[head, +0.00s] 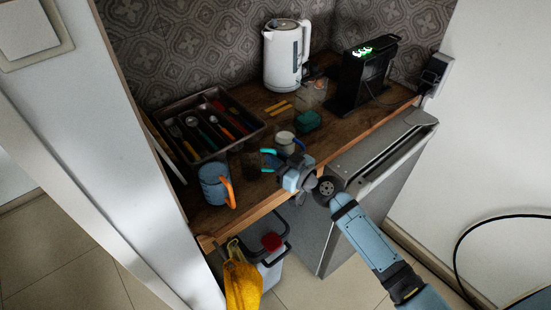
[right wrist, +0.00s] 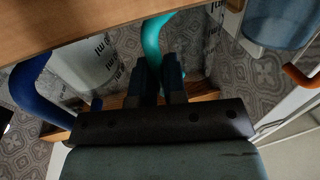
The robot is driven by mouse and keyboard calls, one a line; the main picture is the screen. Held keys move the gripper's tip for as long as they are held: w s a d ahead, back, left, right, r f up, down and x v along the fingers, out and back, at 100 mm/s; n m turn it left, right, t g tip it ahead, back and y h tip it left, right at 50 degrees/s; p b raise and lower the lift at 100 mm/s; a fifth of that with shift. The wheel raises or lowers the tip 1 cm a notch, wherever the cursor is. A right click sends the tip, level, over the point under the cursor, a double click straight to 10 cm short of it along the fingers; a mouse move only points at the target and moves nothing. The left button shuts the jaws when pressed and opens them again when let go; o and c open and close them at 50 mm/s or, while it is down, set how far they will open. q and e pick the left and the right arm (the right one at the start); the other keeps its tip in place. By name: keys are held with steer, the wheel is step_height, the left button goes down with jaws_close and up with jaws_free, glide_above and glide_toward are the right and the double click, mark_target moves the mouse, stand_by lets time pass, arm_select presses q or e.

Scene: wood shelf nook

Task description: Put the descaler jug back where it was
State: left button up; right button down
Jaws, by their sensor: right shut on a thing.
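My right gripper (head: 276,164) reaches over the front edge of the wooden counter. In the right wrist view its fingers (right wrist: 158,72) are shut on the teal handle (right wrist: 153,40) of a clear measuring jug (head: 253,164). Whether this jug touches the counter I cannot tell. A second jug (head: 285,141), with a pale content and a dark blue handle, stands just behind the gripper. The dark blue handle also shows in the right wrist view (right wrist: 33,92), beside "ml" markings. I cannot read which jug holds descaler. My left gripper is out of view.
A blue mug (head: 212,186) with an orange handle stands near the left front edge. A cutlery tray (head: 178,147) lies behind it. A white kettle (head: 283,58), a green sponge (head: 307,121) and a black machine (head: 350,85) stand farther back. A bin (head: 270,262) is below.

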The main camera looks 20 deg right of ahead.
steer(key=c, duration=1.2)
jaws_free()
steer(key=shift+f, duration=0.1)
steer(key=shift+o, duration=0.2)
steer(key=shift+r+p, duration=0.25)
steer(key=shift+p, duration=0.1)
steer(key=b+v, duration=0.3)
steer(key=v, duration=0.8)
steer(key=s+a+f+m+g+h, duration=0.1)
steer(key=s+a+f+g+h, duration=0.1)
steer(key=s+f, duration=0.6)
steer(key=s+a+f+m+g+h, duration=0.2)
steer(key=s+a+f+h, duration=0.1)
steer(key=s+f, duration=0.5)
step_height(320, 180, down, 4)
steer(key=shift+s+r+m+g+h+b, duration=0.1)
steer(key=shift+s+m+g+h+b, duration=0.2)
steer(key=shift+g+h, duration=0.15)
steer(key=shift+r, duration=0.1)
